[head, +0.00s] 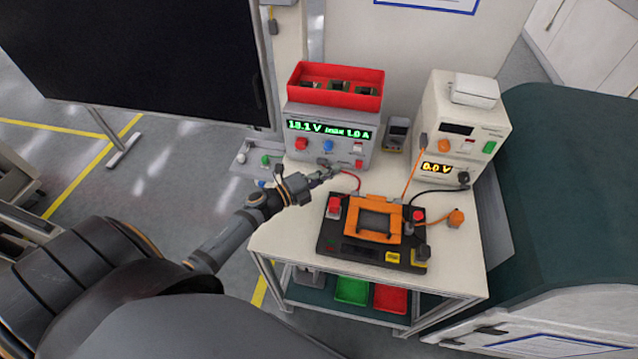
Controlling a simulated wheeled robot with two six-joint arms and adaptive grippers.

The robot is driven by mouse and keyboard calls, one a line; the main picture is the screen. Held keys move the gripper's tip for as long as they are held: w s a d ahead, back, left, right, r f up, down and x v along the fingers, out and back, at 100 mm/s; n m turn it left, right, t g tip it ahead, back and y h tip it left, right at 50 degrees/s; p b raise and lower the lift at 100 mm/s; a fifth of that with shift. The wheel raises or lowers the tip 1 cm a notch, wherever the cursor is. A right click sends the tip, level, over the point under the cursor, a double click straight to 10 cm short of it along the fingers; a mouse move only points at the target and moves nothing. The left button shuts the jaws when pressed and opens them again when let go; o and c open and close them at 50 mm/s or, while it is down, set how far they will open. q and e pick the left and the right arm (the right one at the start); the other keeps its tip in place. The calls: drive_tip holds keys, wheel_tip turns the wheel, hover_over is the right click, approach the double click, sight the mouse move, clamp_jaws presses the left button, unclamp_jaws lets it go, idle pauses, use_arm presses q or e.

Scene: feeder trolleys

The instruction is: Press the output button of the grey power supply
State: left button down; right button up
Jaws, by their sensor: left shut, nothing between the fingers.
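The grey power supply (287,124) stands at the back left of the trolley top. Its green display (328,129) reads about 13.1 V and 1.0 A. Its front carries a red knob (301,144), a blue knob (328,146) and a small red button or socket (359,163) at the lower right; I cannot read the labels. My left gripper (331,173) is shut and empty, in front of the supply's lower front. It covers part of the lower front, and I cannot tell whether it touches. My right gripper is not in view.
A red bin (336,97) sits on the supply. A cream instrument (490,133) reading 0.0 V stands at right, a meter (397,132) between. A black unit with an orange frame (374,205) and cables fills the front of the trolley top (283,238). A dark green cabinet (570,180) borders the right.

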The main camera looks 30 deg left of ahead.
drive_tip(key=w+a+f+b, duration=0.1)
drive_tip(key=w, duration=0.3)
use_arm(q)
drive_tip(key=s+a+r+p, duration=0.2)
drive_tip(key=s+r+p, duration=0.1)
drive_tip(key=r+p, duration=0.3)
drive_tip(key=shift+s+r, duration=0.2)
drive_tip(key=shift+r, duration=0.25)
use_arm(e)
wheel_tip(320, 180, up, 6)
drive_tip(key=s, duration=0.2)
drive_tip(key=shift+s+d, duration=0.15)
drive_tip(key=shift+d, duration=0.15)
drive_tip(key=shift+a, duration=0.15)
